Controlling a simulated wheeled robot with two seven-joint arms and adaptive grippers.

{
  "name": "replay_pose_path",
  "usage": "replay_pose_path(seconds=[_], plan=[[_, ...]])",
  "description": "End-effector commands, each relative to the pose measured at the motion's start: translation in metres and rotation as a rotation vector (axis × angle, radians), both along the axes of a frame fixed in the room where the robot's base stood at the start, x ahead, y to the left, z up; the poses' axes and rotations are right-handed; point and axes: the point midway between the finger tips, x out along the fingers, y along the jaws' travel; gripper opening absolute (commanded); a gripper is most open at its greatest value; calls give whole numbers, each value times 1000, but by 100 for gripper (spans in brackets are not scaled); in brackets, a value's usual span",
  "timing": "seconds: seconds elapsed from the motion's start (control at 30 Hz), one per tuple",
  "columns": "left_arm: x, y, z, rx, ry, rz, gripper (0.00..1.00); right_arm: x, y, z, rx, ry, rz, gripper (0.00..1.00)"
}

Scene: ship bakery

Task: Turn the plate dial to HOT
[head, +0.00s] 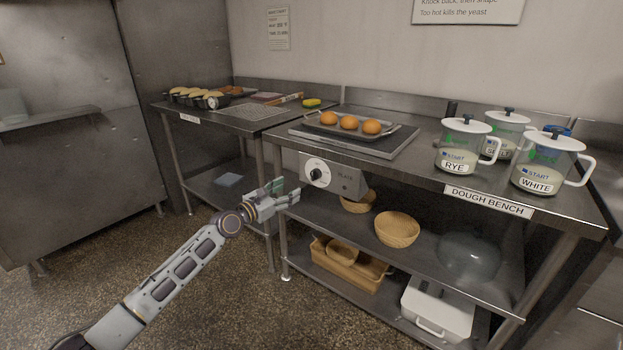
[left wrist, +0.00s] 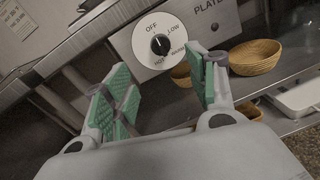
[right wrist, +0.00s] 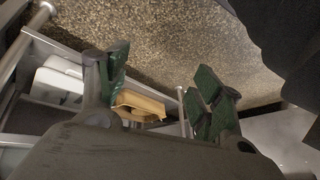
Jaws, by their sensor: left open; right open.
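The plate dial, a black knob on a round white face (head: 317,174), sits on the grey front panel marked PLATE (head: 346,180) under the bench edge. In the left wrist view the dial (left wrist: 159,44) shows OFF, LOW and HOT around its face; another label is too small to read surely. The knob's exact setting is hard to tell. My left gripper (head: 274,194) is open and empty, in front and to the left of the dial, apart from it. In the left wrist view the dial appears beyond my open fingers (left wrist: 165,78). My right gripper (right wrist: 160,80) is open and empty.
A tray of buns (head: 396,126) rests on the hot plate (head: 372,148). Jars marked RYE (head: 461,147) and WHITE (head: 549,165) stand to the right. Baskets (head: 397,230) sit on the shelf below. The floor left of the bench is clear.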

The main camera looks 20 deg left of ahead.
Motion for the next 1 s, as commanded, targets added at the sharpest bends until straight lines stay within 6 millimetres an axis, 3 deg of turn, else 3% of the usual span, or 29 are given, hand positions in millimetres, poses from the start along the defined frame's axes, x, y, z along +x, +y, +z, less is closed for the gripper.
replay_pose_path(seconds=[1.0], plan=[[60,-27,-1,1,0,0,57,0,10,-46,71,-57,-30,66]])
